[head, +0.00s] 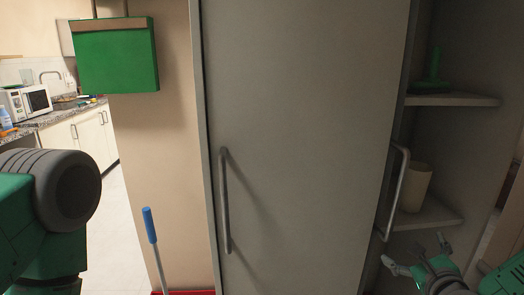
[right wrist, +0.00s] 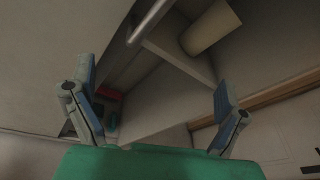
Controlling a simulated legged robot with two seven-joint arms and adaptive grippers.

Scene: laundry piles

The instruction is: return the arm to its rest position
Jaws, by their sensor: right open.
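My right gripper (head: 418,258) is at the lower right of the head view, in front of the open shelves. Its two fingers are spread apart with nothing between them. The right wrist view also shows the open right gripper (right wrist: 157,110), with the shelf corner beyond its fingers. On the left of the head view a green and dark grey part of my left arm shows; the left gripper is not in view.
A tall grey cabinet door (head: 300,130) with a metal handle (head: 224,200) fills the middle. Shelves (head: 450,100) at the right hold a beige cup (head: 414,188) and a green object (head: 431,75). A blue-topped stick (head: 150,225) stands left. A kitchen counter with a microwave (head: 26,102) lies farther back.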

